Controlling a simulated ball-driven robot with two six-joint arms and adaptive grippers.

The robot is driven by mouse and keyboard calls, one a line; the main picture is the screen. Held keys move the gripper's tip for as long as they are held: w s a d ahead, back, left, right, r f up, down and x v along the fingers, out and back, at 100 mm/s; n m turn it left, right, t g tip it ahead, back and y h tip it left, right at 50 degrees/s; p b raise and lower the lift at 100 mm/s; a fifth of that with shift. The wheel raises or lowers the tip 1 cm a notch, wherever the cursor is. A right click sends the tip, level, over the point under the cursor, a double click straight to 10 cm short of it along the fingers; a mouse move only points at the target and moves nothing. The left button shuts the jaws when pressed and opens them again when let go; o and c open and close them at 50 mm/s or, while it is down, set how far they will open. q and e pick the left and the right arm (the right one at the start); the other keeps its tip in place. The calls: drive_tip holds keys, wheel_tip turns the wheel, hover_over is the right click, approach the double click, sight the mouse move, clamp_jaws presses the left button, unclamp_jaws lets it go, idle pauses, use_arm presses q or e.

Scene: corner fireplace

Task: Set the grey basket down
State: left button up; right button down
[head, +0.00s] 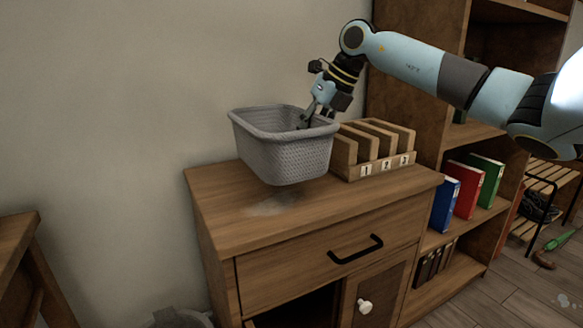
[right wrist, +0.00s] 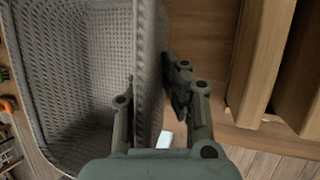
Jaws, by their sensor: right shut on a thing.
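The grey basket (head: 285,155) is a woven, open-topped container in the head view. It hangs upright a little above the wooden cabinet top (head: 225,215), with a soft shadow below it. My right gripper (head: 308,117) is shut on the basket's right rim. In the right wrist view the gripper's fingers (right wrist: 150,95) straddle the basket's wall (right wrist: 148,60), one inside and one outside. The inside of the basket (right wrist: 75,70) looks empty where it shows. My left gripper is not in view.
A wooden rack with numbered slots (head: 375,150) stands on the cabinet top, close to the basket's right side. The front left of the top is clear. A wall is behind. A bookshelf (head: 455,240) with red (head: 467,188), blue and green binders stands at right.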

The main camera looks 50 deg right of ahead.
drive_tip(key=w, duration=0.1)
drive_tip(key=w+a+f, duration=0.1)
drive_tip(key=w+f, duration=0.1)
drive_tip(key=shift+w+a+f+b, duration=0.15)
drive_tip(key=shift+w+f+b, duration=0.1)
drive_tip(key=shift+w+b, duration=0.1)
wheel_tip(320, 180, down, 4)
drive_tip(key=shift+r, duration=0.1)
drive_tip(key=shift+b, duration=0.3)
drive_tip(key=c, duration=1.9)
unclamp_jaws()
drive_tip(key=shift+f, duration=0.2)
drive_tip(key=o, duration=0.4)
drive_tip(key=shift+r, duration=0.1)
